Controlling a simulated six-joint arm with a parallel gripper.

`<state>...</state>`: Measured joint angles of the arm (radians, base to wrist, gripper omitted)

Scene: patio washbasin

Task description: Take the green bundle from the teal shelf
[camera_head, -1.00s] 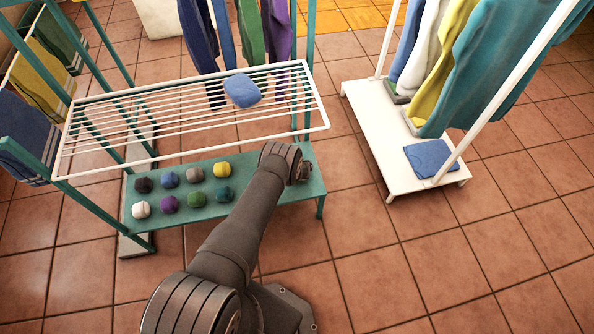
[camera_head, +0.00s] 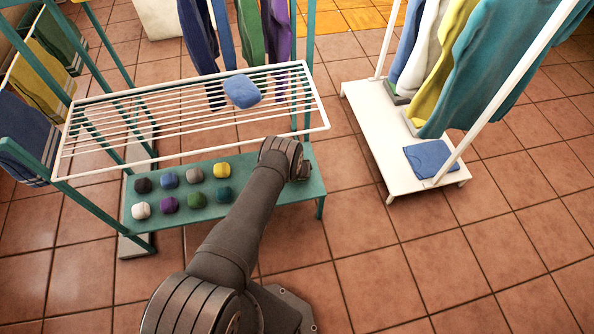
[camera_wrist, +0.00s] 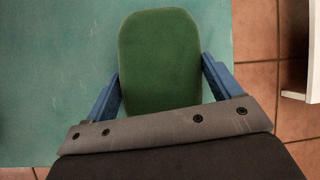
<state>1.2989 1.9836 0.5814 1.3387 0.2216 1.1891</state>
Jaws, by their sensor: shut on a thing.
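In the wrist view, a green bundle (camera_wrist: 160,62) with rounded corners sits between the blue fingers of my gripper (camera_wrist: 162,72). The gripper is shut on it. The teal shelf (camera_wrist: 55,60) lies behind and below the bundle; I cannot tell whether they touch. In the head view the teal shelf (camera_head: 268,190) is the low board under the wire rack. My arm ends over its right part, and the fingers and held bundle are hidden there. Another small green bundle (camera_head: 197,200) lies in the front row on the shelf.
Several other bundles lie nearby, including a yellow one (camera_head: 221,170), a teal one (camera_head: 223,195) and a purple one (camera_head: 169,203). The white wire rack (camera_head: 110,165) holds a blue cloth (camera_head: 242,90) above the shelf. A white clothes stand (camera_head: 385,150) stands right, with tiled floor between.

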